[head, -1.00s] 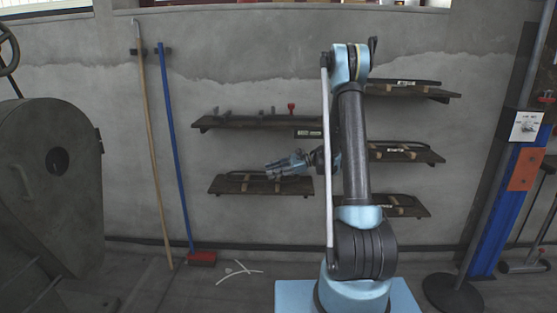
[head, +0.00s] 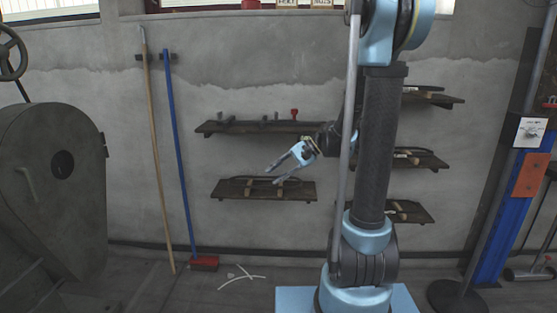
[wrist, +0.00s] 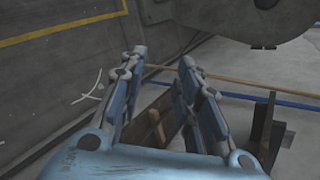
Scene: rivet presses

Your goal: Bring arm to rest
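My gripper (head: 277,175) is at the end of my folded arm, in front of the wall and left of the arm's upright link in the head view. Its two blue-and-grey fingers point left and slightly down, spread apart. In the wrist view my gripper (wrist: 165,62) has a clear gap between its fingertips and holds nothing. In the head view it appears over the lower left shelf (head: 225,193), which bears a dark curved item; I cannot tell how far apart they are.
More shelves (head: 225,128) line the wall. A wooden pole (head: 157,150) and a blue-handled broom (head: 179,150) lean at left, beside a large dark machine (head: 50,190). A blue post (head: 512,200) stands at right. White strips (head: 240,275) lie on the floor.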

